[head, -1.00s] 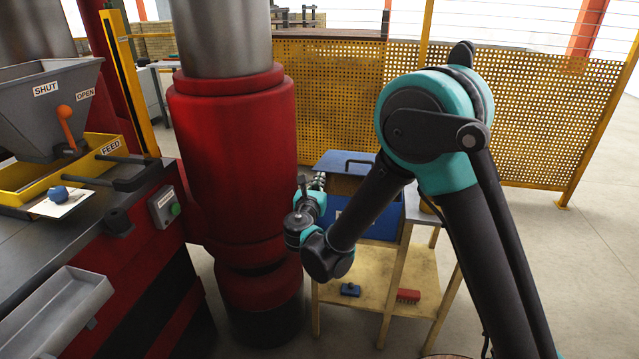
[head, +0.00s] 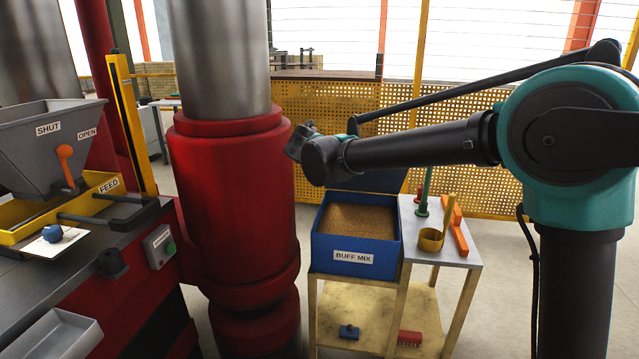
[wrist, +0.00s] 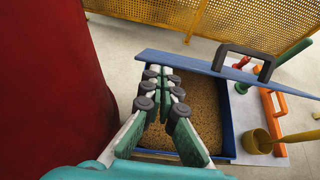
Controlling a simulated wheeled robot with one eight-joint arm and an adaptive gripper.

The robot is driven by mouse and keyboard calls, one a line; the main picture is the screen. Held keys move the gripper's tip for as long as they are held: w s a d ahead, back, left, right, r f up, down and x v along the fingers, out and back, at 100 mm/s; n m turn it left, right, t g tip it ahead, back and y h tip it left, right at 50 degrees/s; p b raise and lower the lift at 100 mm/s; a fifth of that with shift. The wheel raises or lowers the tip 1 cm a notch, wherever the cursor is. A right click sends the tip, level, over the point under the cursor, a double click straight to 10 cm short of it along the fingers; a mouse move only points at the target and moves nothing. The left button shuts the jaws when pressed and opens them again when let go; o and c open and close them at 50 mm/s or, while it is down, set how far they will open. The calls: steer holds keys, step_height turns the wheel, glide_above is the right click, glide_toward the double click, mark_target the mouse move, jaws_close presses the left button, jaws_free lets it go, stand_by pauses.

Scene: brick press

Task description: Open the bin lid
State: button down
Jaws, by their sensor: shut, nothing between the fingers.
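The blue bin (head: 353,256), labelled BUFF MIX, stands on a wooden stand and is full of tan grains (head: 358,222). Its blue lid (head: 375,182) stands raised at the back edge, partly hidden by my arm. In the wrist view the lid (wrist: 195,64) shows nearly edge-on as a blue strip, with a dark handle (wrist: 243,49) on it. The bin mouth is uncovered. My gripper (wrist: 161,90) is shut and empty, above the bin's left part in the wrist view and apart from the lid. In the head view my wrist hides the fingers.
A red press column (head: 228,200) stands close on the left. The stand's grey top (head: 452,252) holds a yellow cup (head: 432,240), an orange tool (head: 455,228) and a green upright tool (head: 424,200). A red brush (head: 409,338) lies on the lower shelf. A yellow mesh fence runs behind.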

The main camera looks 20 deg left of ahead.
steer(key=w+a+r+g+h, duration=0.1)
steer(key=w+a+r+g, duration=0.2)
steer(key=w+r, duration=0.6)
steer(key=shift+w+g, duration=0.3)
steer(key=shift+w, duration=1.1)
